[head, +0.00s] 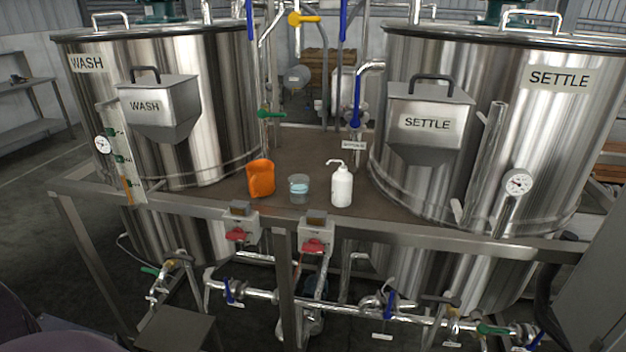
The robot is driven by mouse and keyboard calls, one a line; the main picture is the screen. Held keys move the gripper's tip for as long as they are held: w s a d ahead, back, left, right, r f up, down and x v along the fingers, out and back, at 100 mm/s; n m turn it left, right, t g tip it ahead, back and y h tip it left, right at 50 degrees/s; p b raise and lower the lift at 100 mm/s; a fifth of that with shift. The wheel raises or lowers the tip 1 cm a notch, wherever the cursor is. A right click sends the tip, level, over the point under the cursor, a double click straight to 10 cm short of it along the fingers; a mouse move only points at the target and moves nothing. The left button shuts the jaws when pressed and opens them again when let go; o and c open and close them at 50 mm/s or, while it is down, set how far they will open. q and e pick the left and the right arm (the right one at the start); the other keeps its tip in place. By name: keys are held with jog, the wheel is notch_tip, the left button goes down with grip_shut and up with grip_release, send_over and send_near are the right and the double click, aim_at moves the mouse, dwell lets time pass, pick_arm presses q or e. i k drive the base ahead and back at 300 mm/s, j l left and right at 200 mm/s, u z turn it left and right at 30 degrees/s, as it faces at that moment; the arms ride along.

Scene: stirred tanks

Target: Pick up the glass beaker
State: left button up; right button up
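The glass beaker (299,189) stands upright on the brown platform (290,148) between the two steel tanks. It is clear, with a pale blue band. An orange container (261,179) stands just to its left, and a white wash bottle (341,185) with a bent spout stands to its right. Both are close to the beaker but appear apart from it. Neither of my grippers is in view, and nothing is touching the beaker.
The WASH tank (220,100) rises on the left and the SETTLE tank (480,90) on the right. A metal rail (400,231) runs along the platform's front, with red-handled switch boxes (317,236) below the beaker. Valve pipes (350,314) run lower down. Upright pipes stand behind.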

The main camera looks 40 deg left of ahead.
aim_at(299, 189)
jog(key=u, duration=1.25)
